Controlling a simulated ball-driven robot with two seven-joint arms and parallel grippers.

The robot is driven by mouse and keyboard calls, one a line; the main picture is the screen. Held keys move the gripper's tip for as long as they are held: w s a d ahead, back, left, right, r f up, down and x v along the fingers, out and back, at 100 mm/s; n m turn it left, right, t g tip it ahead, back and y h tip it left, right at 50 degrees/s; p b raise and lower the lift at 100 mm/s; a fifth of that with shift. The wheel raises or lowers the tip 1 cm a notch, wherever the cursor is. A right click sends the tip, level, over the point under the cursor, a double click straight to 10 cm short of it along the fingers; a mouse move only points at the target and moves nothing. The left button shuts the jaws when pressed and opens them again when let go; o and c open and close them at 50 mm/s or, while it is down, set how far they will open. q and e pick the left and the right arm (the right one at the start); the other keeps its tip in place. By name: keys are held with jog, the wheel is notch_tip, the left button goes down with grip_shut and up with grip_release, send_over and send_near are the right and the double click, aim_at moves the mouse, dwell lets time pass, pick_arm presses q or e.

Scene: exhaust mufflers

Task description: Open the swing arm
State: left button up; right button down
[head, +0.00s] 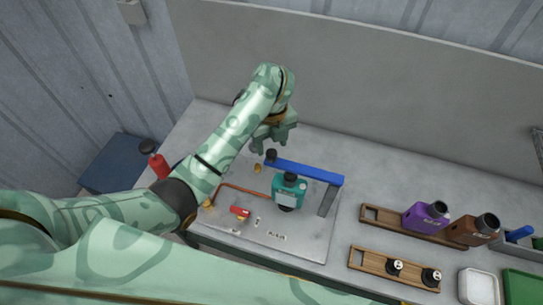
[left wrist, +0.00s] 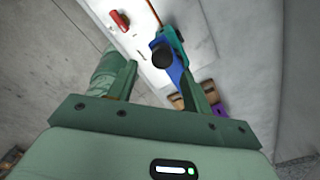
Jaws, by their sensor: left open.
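The blue swing arm (head: 305,171) lies across the top of the fixture, running from a grey post (head: 328,199) on the right to a black knob (head: 271,155) at its left end. It passes just behind a teal muffler bottle (head: 288,191) with a black cap. My left gripper (head: 273,138) is above and behind the knob end, fingers pointing down. In the left wrist view the blue arm (left wrist: 178,72) and its knob (left wrist: 162,56) show between the open fingers (left wrist: 160,82). I cannot tell whether a finger touches the arm. My right gripper is not in view.
A red-handled piece (head: 240,211) and a copper-coloured tube (head: 240,188) are on the grey plate (head: 300,240). To the right are wooden racks (head: 375,216) with a purple bottle (head: 424,215) and a brown bottle (head: 474,230), a white tray (head: 478,286) and a green tray (head: 522,288). A wall stands behind.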

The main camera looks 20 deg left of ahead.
aim_at(272, 152)
pick_arm(q)
jog(key=f, duration=0.2)
jog(key=w+f, duration=0.1)
jog(key=f, duration=0.1)
jog(key=shift+a+f, duration=0.1)
jog(key=shift+f, duration=0.3)
jog(key=shift+s+f, duration=0.15)
jog(key=shift+s, duration=0.1)
jog(key=shift+s+f, duration=0.1)
grip_shut()
jog(key=shift+w+b, duration=0.2)
jog(key=shift+b, duration=0.1)
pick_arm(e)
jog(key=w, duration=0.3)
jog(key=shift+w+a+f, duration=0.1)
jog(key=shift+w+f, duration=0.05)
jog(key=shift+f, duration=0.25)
